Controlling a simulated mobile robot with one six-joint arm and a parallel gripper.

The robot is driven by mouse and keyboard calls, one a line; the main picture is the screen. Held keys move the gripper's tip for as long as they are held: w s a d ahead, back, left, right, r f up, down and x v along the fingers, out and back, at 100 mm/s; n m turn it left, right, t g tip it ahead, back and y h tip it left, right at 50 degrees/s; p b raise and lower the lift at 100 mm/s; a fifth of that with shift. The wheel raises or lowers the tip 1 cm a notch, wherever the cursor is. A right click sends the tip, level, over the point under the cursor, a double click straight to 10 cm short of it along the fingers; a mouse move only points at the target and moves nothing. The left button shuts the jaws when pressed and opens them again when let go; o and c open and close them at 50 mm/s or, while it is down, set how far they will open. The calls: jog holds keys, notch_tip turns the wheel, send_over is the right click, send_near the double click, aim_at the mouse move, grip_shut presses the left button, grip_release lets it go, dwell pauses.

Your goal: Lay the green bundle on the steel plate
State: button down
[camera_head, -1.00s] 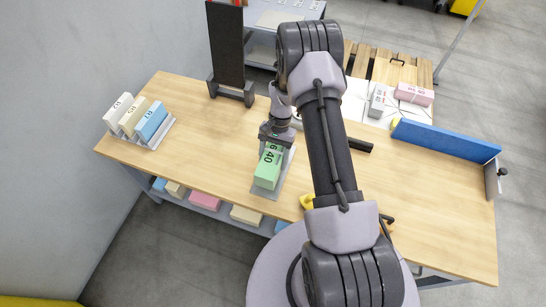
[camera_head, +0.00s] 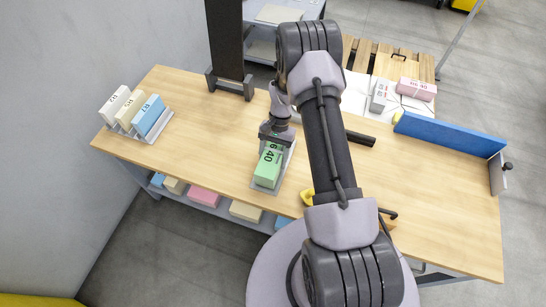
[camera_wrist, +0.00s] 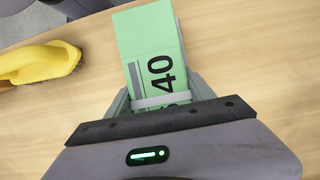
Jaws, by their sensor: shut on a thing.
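The green bundle (camera_head: 268,167), marked 40, is on the wooden table near its front edge. It also shows in the wrist view (camera_wrist: 143,38), with a pale band around it. My gripper (camera_head: 275,139) is shut on the bundle's back end, and the fingers reach along both sides of it. A narrow grey plate (camera_head: 287,162), which looks like the steel plate, shows along the bundle's edges, beneath it. I cannot tell whether the bundle rests on the plate or is held just above it. The arm and gripper hide part of the plate.
A rack (camera_head: 163,128) with white, cream and blue bundles stands at the left. A dark upright panel (camera_head: 227,50) stands at the back. A blue barrier (camera_head: 450,136) is at the right. A yellow object (camera_wrist: 45,63) lies beside the bundle. Table between rack and bundle is clear.

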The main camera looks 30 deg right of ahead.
jog(key=shift+f, duration=0.3)
jog(key=shift+c, duration=1.4)
grip_release()
jog(key=p+v, duration=0.5)
jog(key=v, duration=1.2)
jog(key=shift+r+p, duration=0.3)
jog(key=shift+p, duration=0.05)
